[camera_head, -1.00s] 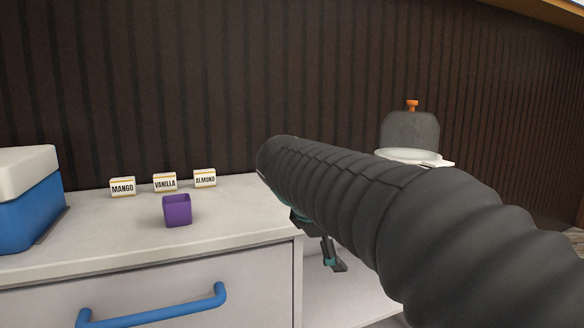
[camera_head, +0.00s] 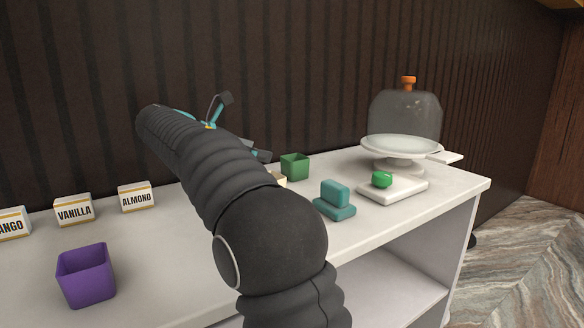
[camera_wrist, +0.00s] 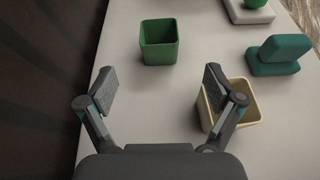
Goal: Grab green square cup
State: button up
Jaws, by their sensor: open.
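The green square cup (camera_head: 294,166) stands upright on the white counter, right of my gripper in the head view. In the wrist view the green cup (camera_wrist: 159,42) is ahead of my gripper, near the top middle, and its open top shows. My gripper (camera_wrist: 156,90) is open and empty, with its two fingers apart and a clear gap between them and the cup. In the head view my gripper (camera_head: 240,127) is partly hidden behind my arm. A cream square cup (camera_wrist: 232,103) is beside and partly behind the right finger in the wrist view.
A purple cup (camera_head: 86,275) and label cards (camera_head: 74,210) stand at left. A teal block shape (camera_head: 334,199), a white board (camera_head: 393,189) with a green piece (camera_head: 382,179), and a domed cake stand (camera_head: 400,147) are at right. A dark wall (camera_wrist: 40,75) runs close along the left in the wrist view.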

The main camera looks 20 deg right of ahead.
send_near(293, 159)
jog(key=s+d, duration=0.1)
jog(key=s+d+f, duration=0.1)
jog(key=shift+s+d, duration=0.15)
jog(key=shift+d, duration=0.15)
jog(key=shift+r+b+x, duration=0.1)
jog(key=shift+b+x, duration=0.1)
jog(key=shift+x, duration=1.25)
jog(key=shift+r+b+x, duration=0.15)
jog(key=shift+b+x, duration=0.05)
jog(key=shift+x, duration=1.3)
jog(key=c, duration=1.1)
